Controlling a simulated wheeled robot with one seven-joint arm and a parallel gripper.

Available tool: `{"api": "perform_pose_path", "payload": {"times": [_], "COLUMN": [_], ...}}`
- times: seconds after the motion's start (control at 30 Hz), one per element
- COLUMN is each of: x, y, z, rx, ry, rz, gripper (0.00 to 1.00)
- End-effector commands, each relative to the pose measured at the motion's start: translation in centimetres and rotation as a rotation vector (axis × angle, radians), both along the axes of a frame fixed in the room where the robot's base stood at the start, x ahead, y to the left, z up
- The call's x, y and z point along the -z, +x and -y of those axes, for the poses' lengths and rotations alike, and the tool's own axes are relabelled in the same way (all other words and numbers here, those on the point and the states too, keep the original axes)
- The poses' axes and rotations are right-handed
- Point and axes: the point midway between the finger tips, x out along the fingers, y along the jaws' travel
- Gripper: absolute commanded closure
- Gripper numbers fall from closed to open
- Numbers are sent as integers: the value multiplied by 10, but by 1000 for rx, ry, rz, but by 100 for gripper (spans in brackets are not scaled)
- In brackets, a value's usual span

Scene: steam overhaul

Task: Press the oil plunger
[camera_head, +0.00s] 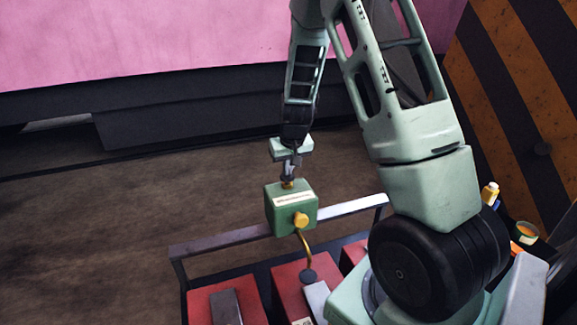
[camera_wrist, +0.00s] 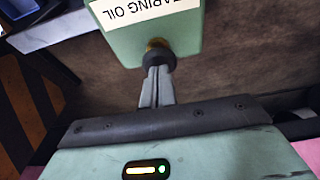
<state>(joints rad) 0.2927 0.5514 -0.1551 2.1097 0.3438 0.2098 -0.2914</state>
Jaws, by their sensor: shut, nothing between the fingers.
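The oil box (camera_head: 290,208) is a green block with a pale label and a yellow knob (camera_head: 300,220) on its front. It stands at the rail of a frame below my arm. A brass stem, the plunger, rises from its top. In the wrist view the green box (camera_wrist: 165,35) bears an upside-down label ending in "OIL", and the plunger's dark round cap (camera_wrist: 160,61) faces my fingers. My gripper (camera_head: 289,174) points down over the plunger, shut and empty. In the wrist view its fingertips (camera_wrist: 156,72) meet or nearly meet the cap; contact is unclear.
A thin brass pipe (camera_head: 306,243) curves down from the box. Small bottles (camera_head: 490,193) and an orange-filled cup (camera_head: 525,232) stand at right. Brown floor is open at left.

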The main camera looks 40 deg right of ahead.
Motion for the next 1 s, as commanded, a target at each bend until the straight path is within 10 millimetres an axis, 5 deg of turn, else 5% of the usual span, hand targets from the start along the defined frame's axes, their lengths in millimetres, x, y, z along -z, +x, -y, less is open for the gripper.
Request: {"api": "perform_pose_path", "payload": {"times": [0.1, 0.63, 1.0], "x": [-27, -107, -124], "y": [4, -14, -20], "z": [2, -8, -10], "rx": [1, -2, 1], "ry": [0, -3, -3], "rz": [3, 11, 6], "gripper": [100, 100, 100]}}
